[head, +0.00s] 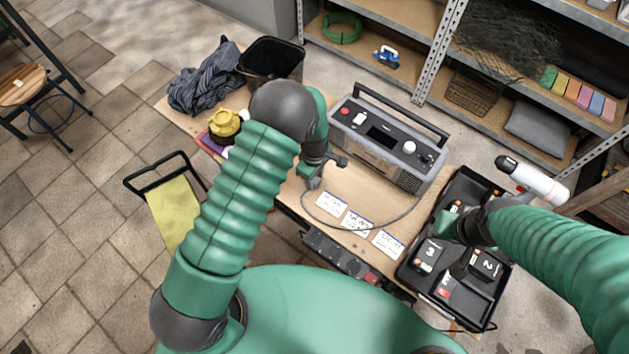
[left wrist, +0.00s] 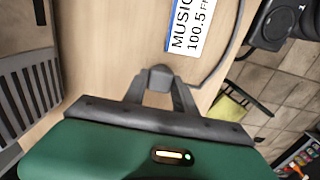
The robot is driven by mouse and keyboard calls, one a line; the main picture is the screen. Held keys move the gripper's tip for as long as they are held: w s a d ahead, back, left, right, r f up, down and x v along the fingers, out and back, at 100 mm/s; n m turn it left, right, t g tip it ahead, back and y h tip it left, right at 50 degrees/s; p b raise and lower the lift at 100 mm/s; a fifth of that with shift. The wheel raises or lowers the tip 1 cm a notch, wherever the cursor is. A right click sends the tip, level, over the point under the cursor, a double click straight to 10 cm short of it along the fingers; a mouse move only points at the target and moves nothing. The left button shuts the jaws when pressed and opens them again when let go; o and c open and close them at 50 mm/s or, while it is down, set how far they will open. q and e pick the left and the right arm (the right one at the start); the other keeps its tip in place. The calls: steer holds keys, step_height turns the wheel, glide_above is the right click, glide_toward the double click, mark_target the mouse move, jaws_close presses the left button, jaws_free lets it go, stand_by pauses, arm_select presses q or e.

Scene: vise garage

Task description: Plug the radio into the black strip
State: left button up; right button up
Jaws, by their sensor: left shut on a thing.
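The grey radio (head: 385,140) with a dark handle stands on the wooden table. Its thin grey cord (head: 405,212) loops over the tabletop toward my left gripper. My left gripper (head: 314,178) is shut on the plug, over the table in front of the radio; the plug is a small grey piece between the fingertips in the left wrist view (left wrist: 159,77). The black strip (head: 340,255) lies along the table's near edge, partly hidden by my body. My right gripper (head: 458,232) is over the black tray at the right; its fingertips are unclear.
Three paper labels (head: 357,223) lie between radio and strip; one reading MUSIC 100.5 also shows in the left wrist view (left wrist: 190,28). The black tray (head: 412,268) holds dark numbered pieces. A black bin (head: 272,57), dark cloth (head: 205,80) and yellow object (head: 225,122) crowd the far left.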

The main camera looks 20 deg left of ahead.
arm_select(q)
steer(key=shift+r, duration=0.1)
jaws_close()
steer(key=shift+r, duration=0.25)
steer(key=r, duration=0.1)
steer(key=s+r, duration=0.1)
steer(key=r, duration=0.1)
steer(key=s+a+r+b, duration=0.1)
steer(key=s, duration=1.4)
steer(key=shift+r, duration=0.15)
